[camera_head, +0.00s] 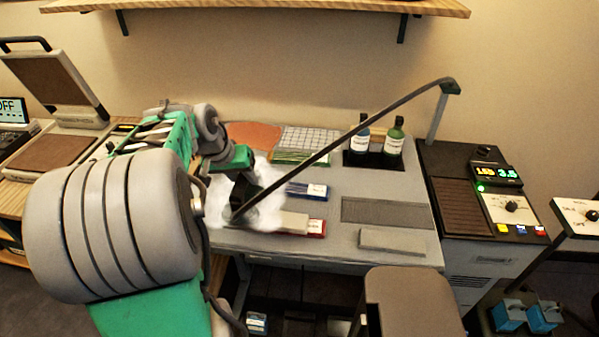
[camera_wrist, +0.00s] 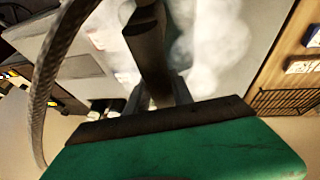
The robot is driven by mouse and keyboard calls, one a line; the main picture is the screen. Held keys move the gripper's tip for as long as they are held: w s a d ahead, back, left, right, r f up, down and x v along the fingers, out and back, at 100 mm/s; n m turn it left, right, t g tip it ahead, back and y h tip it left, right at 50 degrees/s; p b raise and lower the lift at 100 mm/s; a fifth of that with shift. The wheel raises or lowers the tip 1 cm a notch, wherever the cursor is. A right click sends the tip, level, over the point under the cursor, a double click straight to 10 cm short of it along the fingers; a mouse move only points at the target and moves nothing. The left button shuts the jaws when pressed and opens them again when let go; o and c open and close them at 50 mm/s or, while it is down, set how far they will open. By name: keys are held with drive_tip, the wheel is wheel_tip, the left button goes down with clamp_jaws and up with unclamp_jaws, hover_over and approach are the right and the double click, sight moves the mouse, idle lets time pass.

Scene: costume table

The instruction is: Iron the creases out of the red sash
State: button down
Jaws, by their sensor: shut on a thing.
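My gripper (camera_head: 238,172) is shut on the dark handle of a steam iron (camera_head: 243,195), low over the left part of the grey table. A hose runs from the iron up to the right. In the wrist view the dark iron handle (camera_wrist: 150,50) stands between the fingers of my gripper (camera_wrist: 160,95). White steam surrounds the iron and hides its sole, so I cannot tell whether it touches cloth. A flat orange-red piece (camera_head: 253,137) lies at the back left of the table; I cannot tell whether it is the red sash. A faint reddish patch shows through steam in the wrist view.
Two bottles (camera_head: 394,143) stand in a dark holder at the back right. A steam station (camera_head: 475,190) with a lit display stands right of the table (camera_head: 385,190). Blue- and red-labelled stacks (camera_head: 317,228) lie right of the steam. A brown seat (camera_head: 410,300) is in front.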

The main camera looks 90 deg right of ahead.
drive_tip(key=shift+r+p, duration=0.85)
drive_tip(key=shift+r, duration=0.6)
